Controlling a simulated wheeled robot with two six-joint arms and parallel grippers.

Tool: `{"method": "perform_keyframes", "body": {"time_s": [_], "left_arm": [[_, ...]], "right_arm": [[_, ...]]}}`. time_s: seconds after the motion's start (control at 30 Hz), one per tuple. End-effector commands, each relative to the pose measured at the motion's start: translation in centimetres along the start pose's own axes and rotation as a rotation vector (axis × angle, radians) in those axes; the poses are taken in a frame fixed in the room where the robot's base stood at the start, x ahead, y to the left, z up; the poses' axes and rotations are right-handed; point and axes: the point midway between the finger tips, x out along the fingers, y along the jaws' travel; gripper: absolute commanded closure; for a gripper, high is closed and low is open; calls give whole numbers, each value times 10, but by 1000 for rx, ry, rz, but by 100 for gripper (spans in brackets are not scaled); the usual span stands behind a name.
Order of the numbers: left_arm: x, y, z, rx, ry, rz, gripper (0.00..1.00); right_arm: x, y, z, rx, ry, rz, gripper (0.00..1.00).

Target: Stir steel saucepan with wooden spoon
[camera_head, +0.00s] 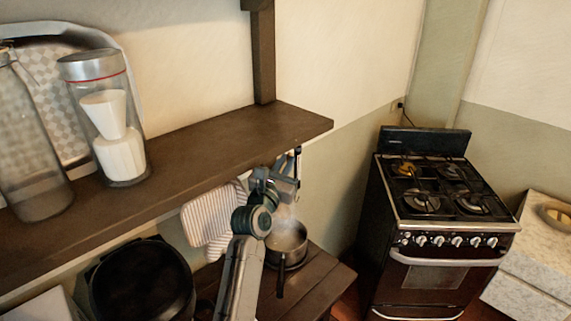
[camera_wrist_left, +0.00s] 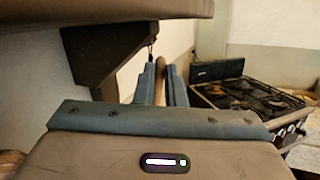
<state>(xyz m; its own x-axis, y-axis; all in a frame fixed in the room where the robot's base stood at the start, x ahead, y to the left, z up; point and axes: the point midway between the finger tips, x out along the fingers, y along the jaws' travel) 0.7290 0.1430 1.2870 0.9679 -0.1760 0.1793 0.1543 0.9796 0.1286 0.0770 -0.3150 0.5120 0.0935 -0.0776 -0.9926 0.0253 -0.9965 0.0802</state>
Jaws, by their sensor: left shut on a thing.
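The steel saucepan (camera_head: 290,241) stands on a dark wooden surface below the shelf, its handle toward the viewer, with faint steam over it. My left gripper (camera_head: 290,174) is above the saucepan, just under the shelf's right end. In the left wrist view its blue fingers (camera_wrist_left: 164,82) are shut on a narrow brown upright piece, the wooden spoon (camera_wrist_left: 164,76). The spoon is hard to make out in the head view, and its lower end is hidden in the wrist view. I cannot tell whether it touches the saucepan. My right gripper is not in view.
The dark wall shelf (camera_head: 224,140) runs close above my left gripper and holds glass jars and a tray. Its bracket (camera_wrist_left: 105,58) is near the fingers. A striped cloth (camera_head: 208,216) hangs left of the saucepan. A black pot (camera_head: 140,285) is lower left; a stove (camera_head: 440,210) stands right.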

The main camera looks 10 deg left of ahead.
Motion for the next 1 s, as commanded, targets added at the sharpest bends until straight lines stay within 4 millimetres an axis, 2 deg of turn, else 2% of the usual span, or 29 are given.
{"method": "perform_keyframes", "body": {"time_s": [0.2, 0.63, 1.0], "left_arm": [[-8, -6, -16, -1, 2, 1, 100], [-23, -17, -45, -2, 1, 1, 100], [-23, -16, -75, 0, 1, 2, 100]], "right_arm": [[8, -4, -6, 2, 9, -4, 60], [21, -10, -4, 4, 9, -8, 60], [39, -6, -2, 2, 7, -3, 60]]}}
